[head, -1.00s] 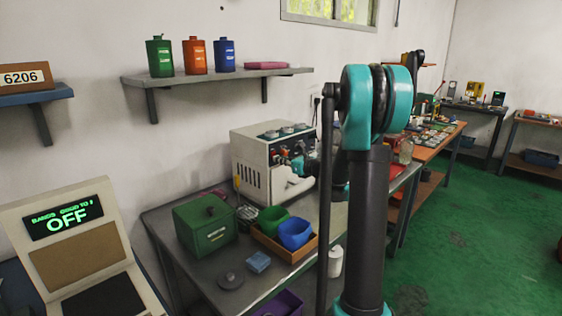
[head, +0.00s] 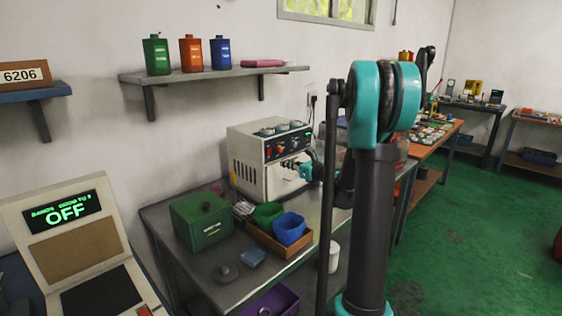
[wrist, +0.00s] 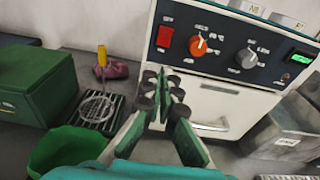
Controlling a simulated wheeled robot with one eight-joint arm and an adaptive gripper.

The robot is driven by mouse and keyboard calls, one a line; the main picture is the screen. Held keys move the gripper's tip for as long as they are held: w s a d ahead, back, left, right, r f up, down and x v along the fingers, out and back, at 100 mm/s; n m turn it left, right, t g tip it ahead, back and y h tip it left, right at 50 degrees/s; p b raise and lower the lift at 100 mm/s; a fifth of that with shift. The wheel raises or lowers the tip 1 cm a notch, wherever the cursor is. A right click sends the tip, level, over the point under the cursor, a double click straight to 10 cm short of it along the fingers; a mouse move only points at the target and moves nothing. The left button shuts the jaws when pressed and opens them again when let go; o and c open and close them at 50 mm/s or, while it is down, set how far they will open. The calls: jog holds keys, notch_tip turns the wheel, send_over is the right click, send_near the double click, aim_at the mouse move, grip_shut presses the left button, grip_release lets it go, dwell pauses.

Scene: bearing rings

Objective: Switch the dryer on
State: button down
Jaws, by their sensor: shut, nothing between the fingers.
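The dryer seems to be the cream box (head: 246,165) on the grey bench. Its dark front panel carries a red switch (wrist: 165,37), an orange knob (wrist: 198,46), a grey knob (wrist: 247,57) and a small lit green display (wrist: 301,58), too small to read. I cannot tell the switch's position. A pale door with a handle is below the panel. My gripper (wrist: 163,88) is shut and empty. In the wrist view its fingertips show below the red switch, apparently apart from it. In the head view the gripper is in front of the dryer, partly hidden by my arm.
A console (head: 75,250) at front left reads OFF.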

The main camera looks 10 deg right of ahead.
jog(key=v, duration=0.7)
jog(key=shift+f, duration=0.85)
